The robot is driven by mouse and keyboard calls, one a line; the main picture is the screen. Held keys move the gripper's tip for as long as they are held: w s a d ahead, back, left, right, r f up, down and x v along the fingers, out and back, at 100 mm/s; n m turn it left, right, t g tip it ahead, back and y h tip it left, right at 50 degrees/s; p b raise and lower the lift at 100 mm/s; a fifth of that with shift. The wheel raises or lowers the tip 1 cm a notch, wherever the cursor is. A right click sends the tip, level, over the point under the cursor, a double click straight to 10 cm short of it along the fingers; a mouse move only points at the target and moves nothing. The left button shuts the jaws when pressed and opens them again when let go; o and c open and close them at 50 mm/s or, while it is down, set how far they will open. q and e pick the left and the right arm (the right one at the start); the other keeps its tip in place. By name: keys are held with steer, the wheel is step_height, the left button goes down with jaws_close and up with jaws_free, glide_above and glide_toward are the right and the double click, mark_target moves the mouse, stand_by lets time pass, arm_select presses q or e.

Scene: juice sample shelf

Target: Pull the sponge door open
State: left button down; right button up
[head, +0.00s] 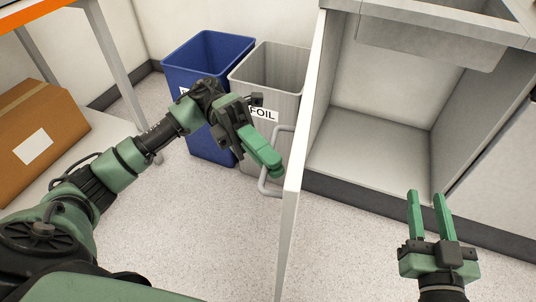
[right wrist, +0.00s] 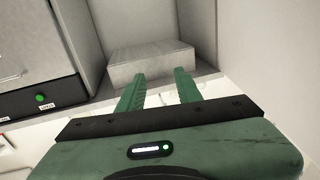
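The sponge door (head: 303,150) stands swung outward from the cabinet, seen nearly edge-on in the head view. Its grey bar handle (head: 264,184) is on the door's left-facing side. My left gripper (head: 278,170) is at the handle, its green fingers overlapping the bar. The fingers look close together, but I cannot tell whether they clamp the bar. The cabinet (head: 375,135) is open and its floor looks bare. My right gripper (head: 428,193) is open and empty in front of the cabinet; its spread fingers also show in the right wrist view (right wrist: 156,74).
A blue bin (head: 208,55) and a grey bin labelled FOIL (head: 285,75) stand behind my left gripper. A cardboard box (head: 40,135) sits on a low shelf at left. A basin-like block (head: 430,45) hangs inside the cabinet top. The floor left of the door is clear.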

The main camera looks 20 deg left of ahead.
arm_select(q)
steer(key=c, duration=1.5)
jaws_free()
steer(key=shift+w, duration=0.1)
steer(key=v, duration=0.7)
steer(key=shift+w+a+f, duration=0.15)
steer(key=shift+a, duration=0.2)
arm_select(e)
steer(key=shift+d+f+g, duration=0.15)
steer(key=shift+f+g, duration=0.15)
steer(key=shift+f, duration=0.45)
steer(key=shift+s, duration=0.1)
